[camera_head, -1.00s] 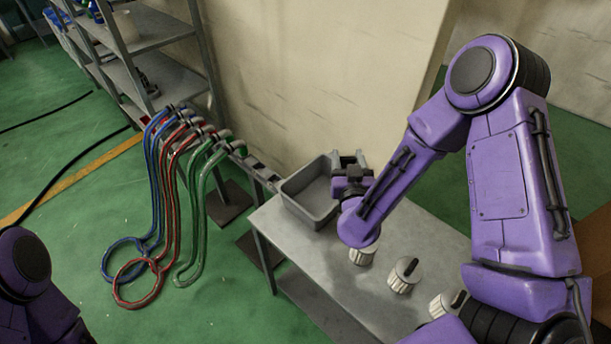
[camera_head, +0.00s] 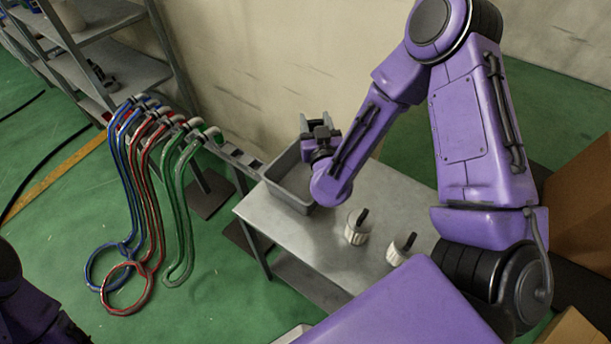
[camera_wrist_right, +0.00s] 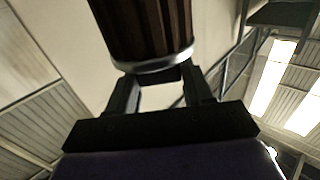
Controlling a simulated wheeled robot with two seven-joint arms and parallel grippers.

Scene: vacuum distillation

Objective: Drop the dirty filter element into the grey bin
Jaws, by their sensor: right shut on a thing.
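The dirty filter element (camera_wrist_right: 145,28), a brown pleated cylinder with a pale metal rim, is held between the fingers of my right gripper (camera_wrist_right: 162,78) in the right wrist view. In the head view the filter cannot be made out; the gripper (camera_head: 318,128) and wrist hide it. The grey bin (camera_head: 287,196) is an open rectangular tub at the far left end of the metal table. My right gripper appears over or just behind the bin's far right part; its height above the rim is hard to tell. My left gripper is out of view.
Two white pleated filters with black handles, a nearer one (camera_head: 401,249) and a farther one (camera_head: 357,228), stand on the metal table (camera_head: 300,235). Blue, red and green hoses (camera_head: 150,200) hang left of the table. A wall rises behind the bin. Cardboard boxes (camera_head: 580,200) stand at right.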

